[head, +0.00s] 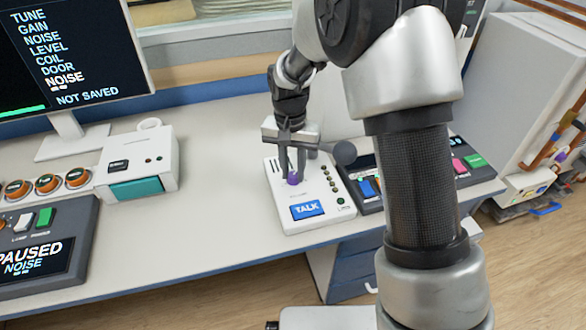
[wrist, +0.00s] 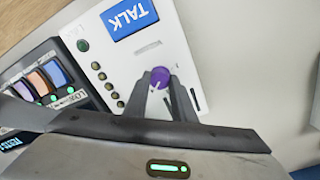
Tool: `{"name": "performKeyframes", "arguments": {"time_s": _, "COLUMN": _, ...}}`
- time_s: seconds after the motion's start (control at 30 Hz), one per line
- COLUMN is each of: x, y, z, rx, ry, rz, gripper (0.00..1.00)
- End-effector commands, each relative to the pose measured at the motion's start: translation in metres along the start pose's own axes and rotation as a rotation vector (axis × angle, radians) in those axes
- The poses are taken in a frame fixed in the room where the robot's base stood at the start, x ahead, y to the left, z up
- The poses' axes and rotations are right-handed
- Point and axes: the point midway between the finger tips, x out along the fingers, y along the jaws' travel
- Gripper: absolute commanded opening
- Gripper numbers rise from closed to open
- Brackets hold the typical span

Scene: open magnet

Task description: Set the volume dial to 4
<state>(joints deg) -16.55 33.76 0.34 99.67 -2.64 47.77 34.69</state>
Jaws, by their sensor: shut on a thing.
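The volume dial is a small purple knob (head: 293,178) on a white intercom box (head: 280,215) with a blue TALK button (head: 308,210). My gripper (head: 292,176) points down over the box and is shut on the dial. In the wrist view the purple dial (wrist: 160,78) sits between my two dark fingertips (wrist: 160,84), with a pale pointer mark on its top. The scale numbers around the dial are hidden or too small to read. The TALK button also shows in the wrist view (wrist: 129,17).
A monitor (head: 70,50) reads NOISE and NOT SAVED. A white box with a teal front (head: 137,188) and a dark console reading PAUSED (head: 35,262) stand at the left. A dark panel with coloured switches (head: 367,188) stands right beside the intercom. The desk middle is clear.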

Motion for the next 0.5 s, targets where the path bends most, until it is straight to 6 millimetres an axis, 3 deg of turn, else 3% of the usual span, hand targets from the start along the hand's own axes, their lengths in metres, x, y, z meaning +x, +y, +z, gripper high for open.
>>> {"name": "performKeyframes", "arguments": {"time_s": 0.27, "x": -0.0006, "y": -0.0001, "z": -0.0005, "rx": 0.000, "ry": 0.002, "rz": -0.001, "gripper": 0.01}}
{"name": "performKeyframes", "arguments": {"time_s": 0.3, "x": -0.0006, "y": -0.0001, "z": -0.0005, "rx": 0.000, "ry": 0.002, "rz": -0.001, "gripper": 0.27}}
{"name": "performKeyframes", "arguments": {"time_s": 0.4, "x": -0.0005, "y": -0.0001, "z": -0.0005, "rx": -0.001, "ry": 0.001, "rz": -0.001, "gripper": 0.42}}
{"name": "performKeyframes", "arguments": {"time_s": 0.5, "x": -0.0004, "y": -0.0001, "z": -0.0004, "rx": -0.001, "ry": 0.001, "rz": 0.000, "gripper": 0.42}}
